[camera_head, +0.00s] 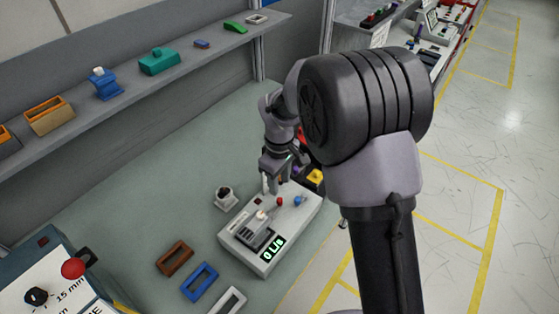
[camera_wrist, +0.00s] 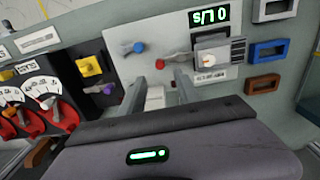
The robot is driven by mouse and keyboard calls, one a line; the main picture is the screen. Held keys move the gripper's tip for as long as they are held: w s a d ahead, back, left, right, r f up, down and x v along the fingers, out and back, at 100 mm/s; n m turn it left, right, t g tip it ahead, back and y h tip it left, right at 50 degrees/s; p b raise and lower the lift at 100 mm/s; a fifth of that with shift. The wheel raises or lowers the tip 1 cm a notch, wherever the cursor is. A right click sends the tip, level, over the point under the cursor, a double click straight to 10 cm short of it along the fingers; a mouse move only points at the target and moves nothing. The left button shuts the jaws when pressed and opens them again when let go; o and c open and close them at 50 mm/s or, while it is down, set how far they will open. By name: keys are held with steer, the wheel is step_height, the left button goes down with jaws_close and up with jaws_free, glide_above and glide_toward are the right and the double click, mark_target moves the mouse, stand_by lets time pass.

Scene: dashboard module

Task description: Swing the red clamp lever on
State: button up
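The dashboard module (camera_head: 245,262) is a light grey box on the green bench, with a lit display (camera_head: 272,248). It fills the upper middle of the wrist view (camera_wrist: 125,45), upside down. A small red lever knob (camera_head: 279,201) sits on its top face; in the wrist view the red knob (camera_wrist: 160,64) shows with a short arm reaching toward the grey clamp block (camera_wrist: 212,57). My gripper (camera_head: 273,186) is above the module's far end. In the wrist view its two fingers (camera_wrist: 160,92) stand apart with nothing held.
A blue knob (camera_head: 298,201) is close to the red one. A yellow knob (camera_head: 315,176) is on a dark neighbouring unit. Brown (camera_head: 174,258), blue (camera_head: 200,281) and white frames lie before the module. A shelf (camera_head: 190,62) runs behind.

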step_height(320, 180, up, 10)
steer(key=p, duration=0.1)
steer(key=shift+f, duration=0.25)
steer(key=s+d+f+m+t+y+b, duration=0.1)
steer(key=s+d+m+t+b, duration=0.2)
steer(key=s, duration=0.9)
steer(key=s+d+f+m+t+y+b, duration=0.1)
steer(key=s+d+m+b, duration=0.5)
steer(key=s+m+b, duration=0.6)
steer(key=shift+d+f+t+b, duration=0.35)
steer(key=shift+f+t+b, duration=0.25)
steer(key=shift+t, duration=0.3)
